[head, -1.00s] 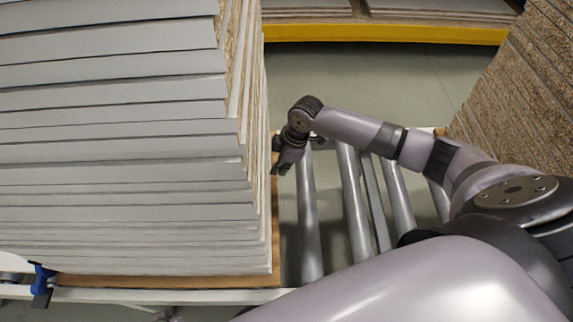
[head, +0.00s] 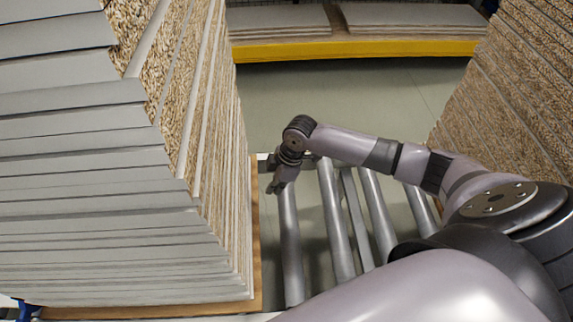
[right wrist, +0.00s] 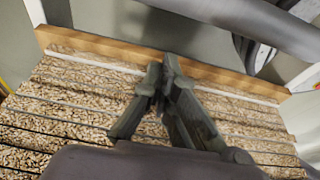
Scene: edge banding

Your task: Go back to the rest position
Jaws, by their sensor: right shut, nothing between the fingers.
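My right gripper (head: 277,184) hangs above the grey rollers, close to the right side of the left stack of boards in the head view. It is shut and empty. In the right wrist view the two dark fingers of the right gripper (right wrist: 166,72) meet at their tips, in front of the chipboard edges of a stack (right wrist: 70,105) and its wooden base board (right wrist: 110,50). I cannot tell from this view whether they touch the stack. My left gripper is not in view.
The tall stack of white-faced boards (head: 90,190) stands at left on a wooden base board (head: 257,240). Another chipboard stack (head: 500,90) stands at right. Metal rollers (head: 333,220) lie between them. A yellow-edged rack (head: 350,50) is at the back, with open floor (head: 340,105) before it.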

